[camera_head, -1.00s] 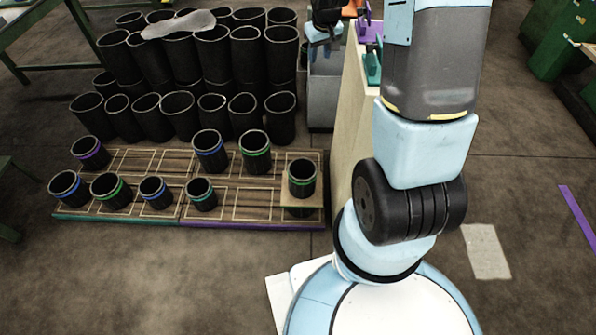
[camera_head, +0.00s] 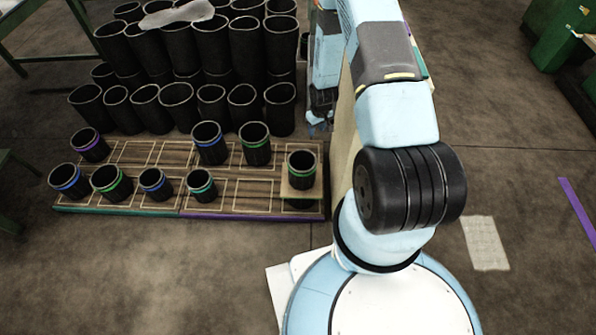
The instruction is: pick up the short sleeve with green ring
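Short black sleeves stand on a wooden board at the left. One with a green ring (camera_head: 111,183) stands in the front row at the left. Another with a green ring (camera_head: 255,145) stands in the back row and looks taller. A third with a green ring (camera_head: 301,172) stands on a small raised plate at the board's right end. A sleeve with a teal-green ring (camera_head: 202,186) stands in the front row. My gripper (camera_head: 319,127) hangs behind the board's right end, apart from all sleeves. Its small fingertips look spread, with nothing seen between them.
Sleeves with blue rings (camera_head: 209,145) and a purple ring (camera_head: 90,146) share the board (camera_head: 240,206). Several tall black sleeves (camera_head: 245,108) stand packed behind it. A pale upright panel (camera_head: 341,150) rises right of the board, beside my arm. Floor in front is clear.

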